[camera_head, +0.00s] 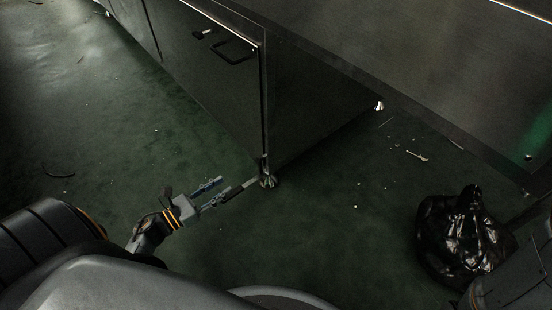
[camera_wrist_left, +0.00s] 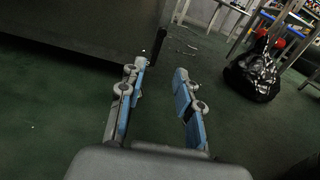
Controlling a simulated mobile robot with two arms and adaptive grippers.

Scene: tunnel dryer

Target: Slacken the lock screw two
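The machine's near bottom corner has a small metallic foot (camera_head: 268,181) on the floor. A second foot (camera_head: 379,106) stands farther right under the machine. I cannot tell which part is lock screw two. A thin dark bar (camera_head: 240,189) slants from the near foot toward my left gripper (camera_head: 214,191). In the left wrist view a dark upright bar (camera_wrist_left: 159,46) stands just ahead of the gap in the gripper (camera_wrist_left: 160,70). The two blue-grey fingers are apart, with no visible contact on the bar. My right gripper is out of view.
The dark machine cabinet (camera_head: 205,75) with a black handle (camera_head: 232,53) fills the upper middle. A black rubbish bag (camera_head: 462,240) sits at the right, also seen in the left wrist view (camera_wrist_left: 254,75). Small debris (camera_head: 417,155) lies about. The green floor (camera_head: 110,130) left is mostly clear.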

